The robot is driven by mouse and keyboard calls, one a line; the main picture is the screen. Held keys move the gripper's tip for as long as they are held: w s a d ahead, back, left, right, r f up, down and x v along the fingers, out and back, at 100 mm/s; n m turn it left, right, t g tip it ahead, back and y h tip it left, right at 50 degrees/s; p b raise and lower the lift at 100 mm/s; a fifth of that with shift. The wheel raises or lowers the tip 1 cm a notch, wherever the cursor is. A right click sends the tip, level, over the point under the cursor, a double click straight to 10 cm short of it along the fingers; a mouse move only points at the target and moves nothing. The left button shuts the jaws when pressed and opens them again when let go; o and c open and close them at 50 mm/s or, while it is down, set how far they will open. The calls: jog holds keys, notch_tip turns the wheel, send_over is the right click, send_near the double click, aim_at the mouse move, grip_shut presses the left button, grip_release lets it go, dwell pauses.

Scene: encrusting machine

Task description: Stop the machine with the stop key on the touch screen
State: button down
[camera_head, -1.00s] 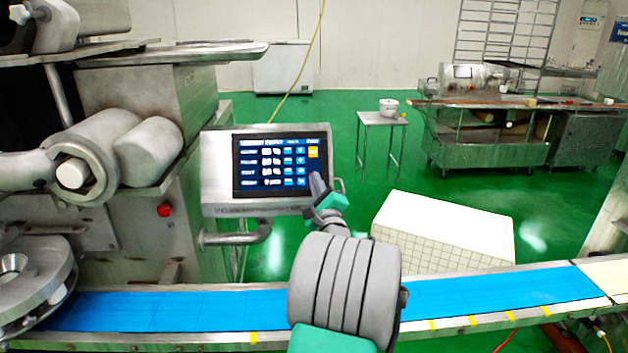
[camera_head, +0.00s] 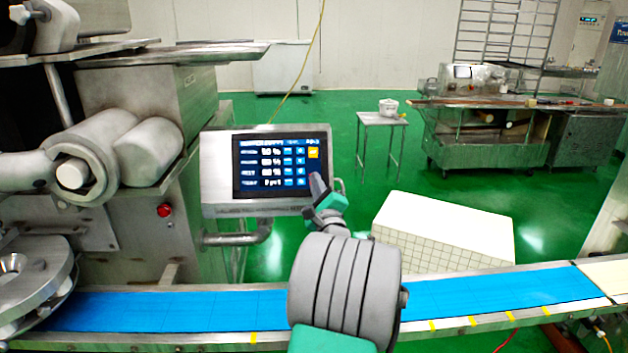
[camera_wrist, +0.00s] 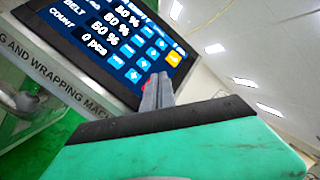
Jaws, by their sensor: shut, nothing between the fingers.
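The touch screen (camera_head: 268,165) is on a grey metal panel beside the machine, with rows of values and blue keys and one yellow key (camera_head: 313,153) at its upper right. My gripper (camera_head: 316,180) is shut and empty, its fingertips at the lower right of the screen. In the wrist view the fingertips (camera_wrist: 158,82) overlap the screen's lower right part. A small red patch (camera_wrist: 146,87), perhaps the stop key, shows just left of the fingertips and is mostly hidden by them. I cannot tell whether the fingertips touch the glass.
A blue conveyor belt (camera_head: 180,312) runs across the front, below my arm. A red button (camera_head: 164,210) is on the machine body left of the panel. A white tiled block (camera_head: 443,228) stands behind the belt at the right. A small table (camera_head: 382,120) is farther back.

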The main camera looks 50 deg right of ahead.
dwell(0.7)
jog(key=shift+w+d+f, duration=0.2)
jog(key=shift+w+d, duration=0.05)
jog(key=shift+d, duration=0.05)
jog(key=shift+w+d+f, duration=0.15)
jog(key=shift+w, duration=0.05)
dwell(0.6)
jog(key=shift+s+a+r, duration=0.3)
jog(key=shift+s+a, duration=0.1)
jog(key=shift+a, duration=0.05)
dwell(0.3)
jog(key=shift+s+a+r+p, duration=0.7)
jog(key=shift+s+a+r, duration=0.7)
jog(key=shift+a, duration=0.2)
jog(key=shift+f, duration=0.1)
